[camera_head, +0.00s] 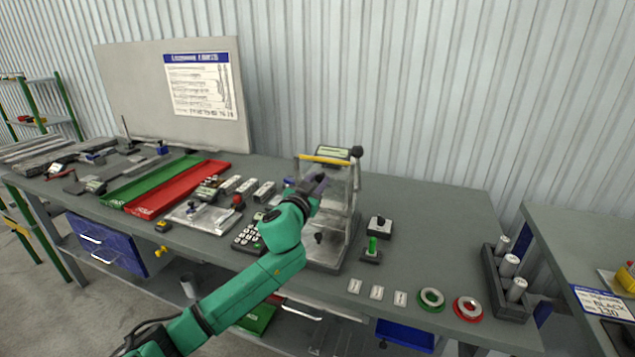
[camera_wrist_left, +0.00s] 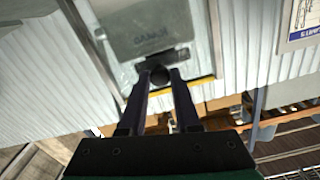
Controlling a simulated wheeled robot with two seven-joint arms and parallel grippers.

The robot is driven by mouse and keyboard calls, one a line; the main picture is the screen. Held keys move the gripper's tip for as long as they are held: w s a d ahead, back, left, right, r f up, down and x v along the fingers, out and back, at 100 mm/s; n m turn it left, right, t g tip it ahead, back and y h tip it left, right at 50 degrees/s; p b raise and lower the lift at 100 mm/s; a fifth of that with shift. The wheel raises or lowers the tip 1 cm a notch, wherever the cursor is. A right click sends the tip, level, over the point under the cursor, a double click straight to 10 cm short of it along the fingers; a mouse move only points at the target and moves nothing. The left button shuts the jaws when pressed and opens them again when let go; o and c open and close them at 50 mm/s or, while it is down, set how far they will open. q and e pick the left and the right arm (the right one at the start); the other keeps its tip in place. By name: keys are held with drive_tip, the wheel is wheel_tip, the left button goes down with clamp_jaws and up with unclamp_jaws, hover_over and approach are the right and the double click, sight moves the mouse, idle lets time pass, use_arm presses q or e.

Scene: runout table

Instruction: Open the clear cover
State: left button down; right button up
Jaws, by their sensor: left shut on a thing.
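The clear cover (camera_head: 343,197) is part of a box-shaped machine (camera_head: 325,258) near the middle of the table, with a yellow strip along its top edge. My left gripper (camera_head: 318,186) reaches the upper front of the cover from the left and hides part of it. In the left wrist view, the fingers of my left gripper (camera_wrist_left: 160,82) are closed around a dark round knob (camera_wrist_left: 160,76) beside the yellow strip. How far the cover stands open cannot be told. My right gripper is not in view.
A keypad (camera_head: 246,238) and a red button (camera_head: 238,201) stand left of the machine. A green-handled switch (camera_head: 372,246) and a black-knobbed box (camera_head: 379,226) stand right. Tape rolls (camera_head: 431,299) and a cylinder rack (camera_head: 506,283) lie farther right. The back-right tabletop is clear.

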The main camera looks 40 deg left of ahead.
use_arm(q)
drive_tip(key=c, duration=0.6)
unclamp_jaws()
drive_tip(key=shift+s+d+f, duration=0.15)
drive_tip(key=shift+s, duration=0.15)
drive_tip(key=b+v, duration=0.3)
drive_tip(key=v, duration=1.1)
